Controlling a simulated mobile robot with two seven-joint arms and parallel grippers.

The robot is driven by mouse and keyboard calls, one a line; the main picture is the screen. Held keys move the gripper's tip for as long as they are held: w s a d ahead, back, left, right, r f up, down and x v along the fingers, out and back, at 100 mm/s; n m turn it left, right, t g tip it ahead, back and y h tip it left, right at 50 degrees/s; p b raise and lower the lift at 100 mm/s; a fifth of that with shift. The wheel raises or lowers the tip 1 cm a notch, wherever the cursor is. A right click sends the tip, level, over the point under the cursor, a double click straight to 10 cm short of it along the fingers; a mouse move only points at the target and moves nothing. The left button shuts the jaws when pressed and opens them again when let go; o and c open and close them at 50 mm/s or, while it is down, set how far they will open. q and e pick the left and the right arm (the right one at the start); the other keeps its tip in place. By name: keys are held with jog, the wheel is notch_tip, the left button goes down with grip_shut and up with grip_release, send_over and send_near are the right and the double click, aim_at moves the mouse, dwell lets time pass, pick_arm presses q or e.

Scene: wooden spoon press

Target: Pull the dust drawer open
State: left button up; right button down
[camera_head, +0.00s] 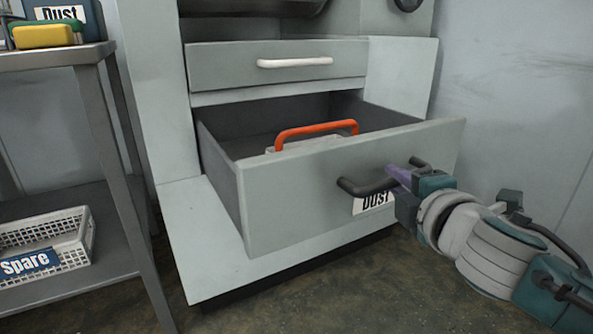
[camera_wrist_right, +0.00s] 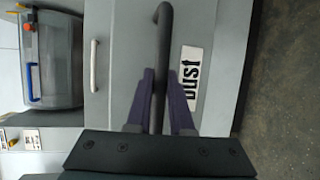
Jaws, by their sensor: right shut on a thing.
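The dust drawer (camera_head: 290,205) is the lower grey drawer of the machine and stands well out from it. Its front bears a white "Dust" label (camera_head: 374,202) and a black bar handle (camera_head: 362,188). My right gripper (camera_head: 398,178) is shut on the handle, which also shows between the purple fingers in the right wrist view (camera_wrist_right: 161,60). The fingers partly cover the handle and the label in the head view. Inside the drawer is a pale thing with an orange handle (camera_head: 316,128); its lower part is hidden by the drawer front. My left gripper is out of view.
A closed drawer with a white handle (camera_head: 295,62) is above. At left, a metal shelf unit (camera_head: 88,60) holds a yellow-and-green sponge (camera_head: 43,36) and, below, a white "Spare" basket (camera_head: 80,237). A wall stands close at right. The floor in front is clear.

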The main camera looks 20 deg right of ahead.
jog(key=c, duration=0.8)
grip_release()
jog(key=shift+s+a+r, duration=0.1)
jog(key=shift+s+a, duration=0.05)
jog(key=shift+s, duration=0.15)
jog(key=p+v, duration=0.2)
jog(key=v, duration=0.7)
jog(key=shift+s, duration=0.1)
